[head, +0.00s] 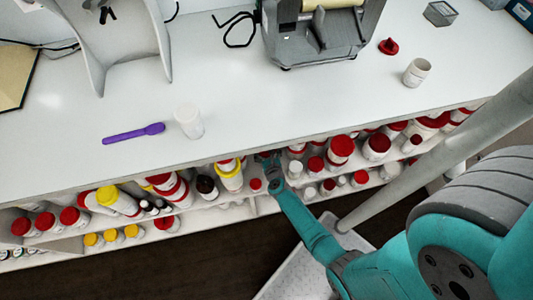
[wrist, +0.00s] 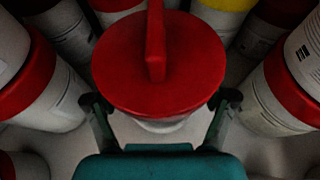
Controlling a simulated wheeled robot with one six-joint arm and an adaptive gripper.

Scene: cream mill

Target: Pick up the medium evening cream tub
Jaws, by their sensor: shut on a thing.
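A white tub with a wide red lid and a raised red bar across it (wrist: 190,65) fills the middle of the wrist view. My gripper (wrist: 163,106) has a finger on either side of this tub, below the lid, and is shut on it. The tub stands upright among its neighbours; its label is hidden, so I cannot tell its name or size. In the head view my gripper (head: 268,158) reaches in under the counter's front edge, and I cannot make out the held tub there.
Red-lidded white tubs stand close at the left (wrist: 25,80) and right (wrist: 285,95), with a yellow-lidded one (wrist: 225,5) behind. The shelf (head: 235,212) is crowded under the white counter (head: 290,120). A purple spoon (head: 133,133) and a white jar (head: 188,122) are on the counter.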

